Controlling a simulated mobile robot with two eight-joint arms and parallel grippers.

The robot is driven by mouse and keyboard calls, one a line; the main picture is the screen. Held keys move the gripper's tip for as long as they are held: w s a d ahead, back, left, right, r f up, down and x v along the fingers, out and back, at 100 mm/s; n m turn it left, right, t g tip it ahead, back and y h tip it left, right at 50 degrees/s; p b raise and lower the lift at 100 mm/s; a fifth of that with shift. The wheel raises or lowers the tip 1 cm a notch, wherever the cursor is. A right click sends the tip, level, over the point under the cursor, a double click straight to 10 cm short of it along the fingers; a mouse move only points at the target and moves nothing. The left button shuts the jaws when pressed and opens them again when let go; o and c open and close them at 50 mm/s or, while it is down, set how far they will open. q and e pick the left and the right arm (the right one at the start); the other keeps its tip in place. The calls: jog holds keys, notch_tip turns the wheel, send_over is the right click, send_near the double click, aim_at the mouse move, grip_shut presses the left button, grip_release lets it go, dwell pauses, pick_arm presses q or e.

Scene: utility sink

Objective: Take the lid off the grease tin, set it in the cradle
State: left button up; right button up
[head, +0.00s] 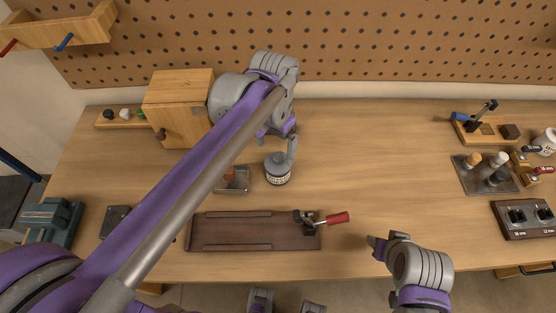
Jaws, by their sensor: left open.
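The grease tin (278,176) looks like the small grey canister with a pale patterned band, upright on the bench near the middle. Its grey domed lid (276,160) is on top. My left gripper (277,148) is open just above and behind the tin, one finger close to the lid's right side; whether it touches is unclear. A small grey tray (236,187) with a brownish block stands left of the tin, partly hidden by my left arm; I cannot tell whether it is the cradle. My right gripper (376,245) is low over the bench's front right; its jaw opening is unclear.
A dark wooden board (230,232) with a red-handled clamp (335,218) lies in front of the tin. A wooden box (178,103) stands back left. A bottle tray (470,174) and a knob panel (524,218) are at right. The bench right of the tin is clear.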

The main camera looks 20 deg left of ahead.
aim_at(278, 156)
pick_arm(q)
jog(key=f, duration=0.3)
jog(key=w+f, duration=0.1)
jog(key=shift+d+f, duration=0.2)
jog(key=shift+d, duration=0.05)
jog(key=shift+f, duration=0.4)
jog(key=c, duration=1)
